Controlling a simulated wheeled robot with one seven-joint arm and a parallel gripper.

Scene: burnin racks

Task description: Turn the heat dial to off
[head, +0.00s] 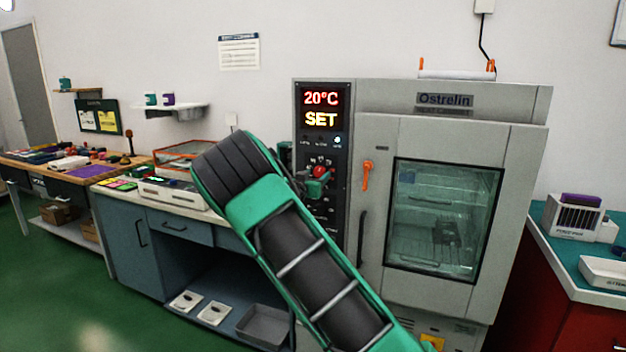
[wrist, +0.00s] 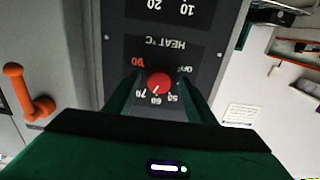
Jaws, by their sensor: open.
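The heat dial (wrist: 158,82) is a round red knob on the dark control panel, upside down in the wrist view. Its printed scale shows OFF, 50, 60, 70 and 90. A small pale mark on the knob appears to face the 60–70 side. The dial also shows in the head view (head: 320,171), partly hidden by my gripper. My gripper (head: 313,186) is open in front of the panel. In the wrist view my gripper's fingers (wrist: 160,88) stand on either side of the knob; I cannot tell whether they touch it.
The grey oven (head: 375,300) has a glass door, a dark handle (head: 361,238) and an orange lever (head: 366,175) right of the panel. Its display (head: 320,108) reads 20°C and SET. A blue bench (head: 168,240) stands left, a red cabinet (head: 560,310) right.

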